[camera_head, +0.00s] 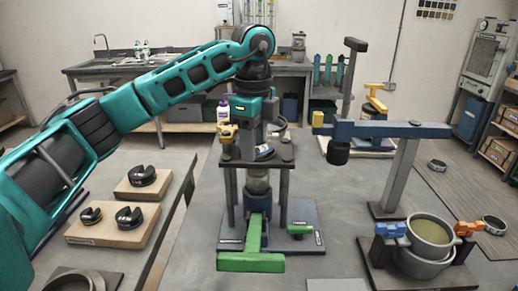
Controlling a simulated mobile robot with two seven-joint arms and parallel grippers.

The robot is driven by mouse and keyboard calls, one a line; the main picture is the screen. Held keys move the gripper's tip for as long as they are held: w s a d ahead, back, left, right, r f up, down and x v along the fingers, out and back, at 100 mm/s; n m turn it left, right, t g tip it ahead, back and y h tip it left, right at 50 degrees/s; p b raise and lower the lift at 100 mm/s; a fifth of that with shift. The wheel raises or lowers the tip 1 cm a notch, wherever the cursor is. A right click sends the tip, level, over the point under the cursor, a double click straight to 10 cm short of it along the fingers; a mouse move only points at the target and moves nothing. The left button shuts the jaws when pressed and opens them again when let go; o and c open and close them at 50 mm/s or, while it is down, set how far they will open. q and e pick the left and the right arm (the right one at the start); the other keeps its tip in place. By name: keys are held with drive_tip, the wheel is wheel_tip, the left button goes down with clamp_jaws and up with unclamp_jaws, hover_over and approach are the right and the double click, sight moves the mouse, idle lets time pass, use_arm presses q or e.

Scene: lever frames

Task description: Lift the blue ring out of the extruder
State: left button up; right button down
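The extruder (284,190) stands at the middle of the table: a dark frame with posts, a top plate, a clear-grey cylinder in its middle and a green lever (250,262) at the front. A small blue-and-pale ring shape (265,153) shows at the top plate, partly hidden; it looks like the blue ring. My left gripper (250,138) points down over the extruder's top, close to the ring. Its fingers blend with the dark parts, so I cannot tell whether they are open or touch the ring. My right gripper is out of view.
Wooden blocks with black cut rings (118,237) lie at the left. A lever stand with a blue beam (390,130) rises at the right. A grey pot with blue and orange clamps (428,266) stands at the front right. Bare table lies between extruder and pot.

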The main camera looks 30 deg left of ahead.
use_arm(q)
drive_tip(key=shift+c, duration=0.2)
clamp_jaws()
drive_tip(key=shift+r, duration=0.1)
idle(0.4)
wheel_tip(320, 180, up, 20)
drive_tip(key=p, duration=0.2)
idle(0.3)
